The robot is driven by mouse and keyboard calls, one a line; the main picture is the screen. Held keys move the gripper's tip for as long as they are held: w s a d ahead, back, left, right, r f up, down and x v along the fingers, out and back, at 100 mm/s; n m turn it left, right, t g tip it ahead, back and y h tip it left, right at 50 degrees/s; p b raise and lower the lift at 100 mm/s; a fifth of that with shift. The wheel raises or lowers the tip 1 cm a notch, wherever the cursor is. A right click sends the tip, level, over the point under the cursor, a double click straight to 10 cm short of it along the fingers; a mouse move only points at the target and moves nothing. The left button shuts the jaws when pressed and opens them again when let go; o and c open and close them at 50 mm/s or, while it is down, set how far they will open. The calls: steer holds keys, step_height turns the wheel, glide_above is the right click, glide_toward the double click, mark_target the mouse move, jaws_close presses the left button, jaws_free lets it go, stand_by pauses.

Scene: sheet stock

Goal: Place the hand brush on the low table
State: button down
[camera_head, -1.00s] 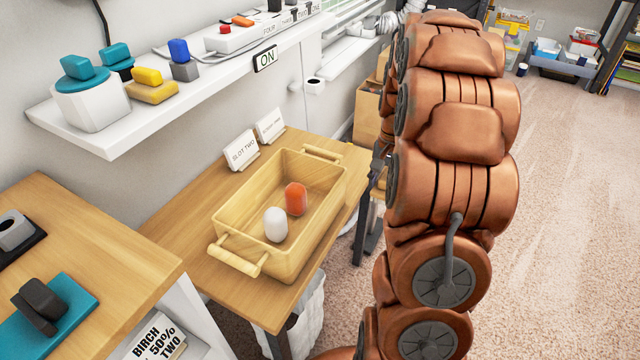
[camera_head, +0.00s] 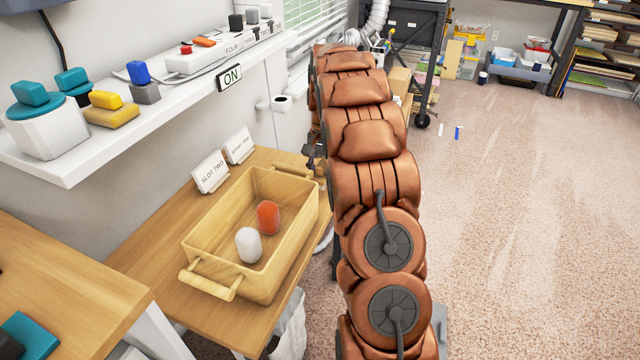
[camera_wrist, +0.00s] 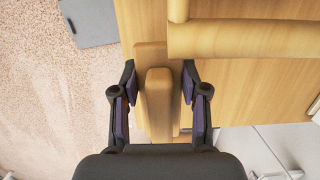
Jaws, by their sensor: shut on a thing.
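My gripper (camera_wrist: 160,98) is shut on a pale wooden piece, which I take to be the hand brush (camera_wrist: 158,105), in the wrist view. Its narrow wooden body lies between the two dark fingers. No bristles show. A wooden table (camera_head: 150,290), which looks like the low table, stands left of my arm in the head view. Its top also shows in the wrist view (camera_wrist: 245,95), beneath and right of the brush. I cannot tell whether the brush touches it. In the head view my arm hides the brush and most of the gripper.
A wooden tray (camera_head: 205,250) with handles takes up much of the tabletop and holds a white and an orange object. Two small signs (camera_head: 210,172) stand behind it. A white shelf (camera_head: 70,165) overhangs at the left. Carpet (camera_head: 530,220) is open at the right.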

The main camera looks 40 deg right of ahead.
mark_target(322, 162)
steer(key=shift+w+f+b, duration=0.15)
steer(key=shift+f+b, duration=0.25)
steer(key=shift+f, duration=1.3)
steer(key=shift+f, duration=0.15)
steer(key=c, duration=0.6)
jaws_free()
steer(key=r, duration=0.3)
steer(key=d+r+p, duration=0.1)
steer(key=r, duration=0.3)
steer(key=r+p, duration=0.1)
steer(key=r, duration=0.3)
steer(key=shift+w+d+r, duration=0.2)
steer(key=shift+w+r, duration=0.05)
steer(key=shift+w, duration=0.15)
steer(key=shift+r, duration=0.3)
